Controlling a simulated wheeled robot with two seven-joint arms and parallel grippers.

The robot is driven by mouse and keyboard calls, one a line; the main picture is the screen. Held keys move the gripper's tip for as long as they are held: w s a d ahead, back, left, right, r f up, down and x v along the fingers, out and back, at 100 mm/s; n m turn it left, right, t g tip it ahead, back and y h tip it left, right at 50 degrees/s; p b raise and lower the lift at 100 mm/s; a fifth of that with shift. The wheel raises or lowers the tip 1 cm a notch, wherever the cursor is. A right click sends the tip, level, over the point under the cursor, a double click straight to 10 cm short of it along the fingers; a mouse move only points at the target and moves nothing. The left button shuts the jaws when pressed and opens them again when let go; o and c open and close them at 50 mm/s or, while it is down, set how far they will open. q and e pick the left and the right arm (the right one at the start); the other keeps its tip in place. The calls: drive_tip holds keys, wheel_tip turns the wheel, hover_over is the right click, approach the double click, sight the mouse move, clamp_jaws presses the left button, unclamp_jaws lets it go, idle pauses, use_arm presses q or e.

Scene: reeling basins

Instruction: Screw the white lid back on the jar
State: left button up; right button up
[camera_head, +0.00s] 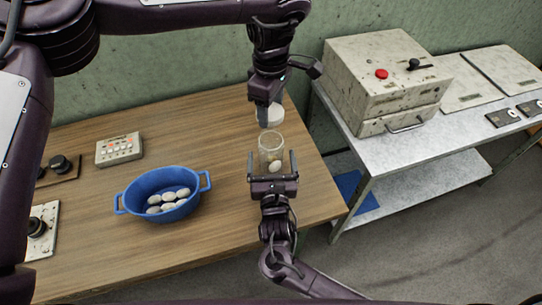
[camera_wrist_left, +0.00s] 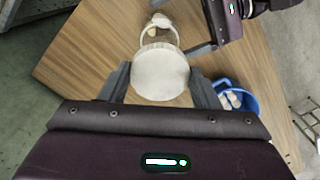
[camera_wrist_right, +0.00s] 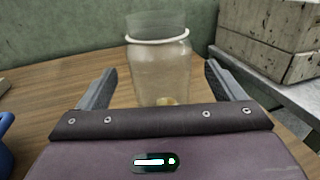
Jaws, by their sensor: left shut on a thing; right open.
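The clear glass jar (camera_head: 271,150) stands upright on the wooden table with whitish cocoons low inside. It also shows in the right wrist view (camera_wrist_right: 160,68), between the open fingers of my right gripper (camera_head: 272,172); I see gaps on both sides of it there. The white lid (camera_head: 272,115) is in my left gripper (camera_head: 268,108), above and behind the jar's mouth in the head view. In the left wrist view the lid (camera_wrist_left: 160,72) sits between the two fingertips, and part of the jar's rim shows beyond it.
A blue basin (camera_head: 134,200) with several white cocoons stands left of the jar. A control box (camera_head: 119,149) with buttons lies behind it. A grey metal bench (camera_head: 385,140) at the right bears a boxy machine (camera_head: 385,80). The table between basin and jar is clear.

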sight(270, 140)
drive_tip(key=w, duration=0.5)
drive_tip(key=shift+w+a, duration=0.15)
drive_tip(key=shift+w, duration=0.1)
drive_tip(key=shift+c, duration=0.2)
drive_tip(key=c, duration=1.4)
use_arm(q)
drive_tip(key=shift+d+f, duration=0.1)
drive_tip(key=shift+f, duration=2.4)
use_arm(e)
drive_tip(key=shift+c, duration=0.2)
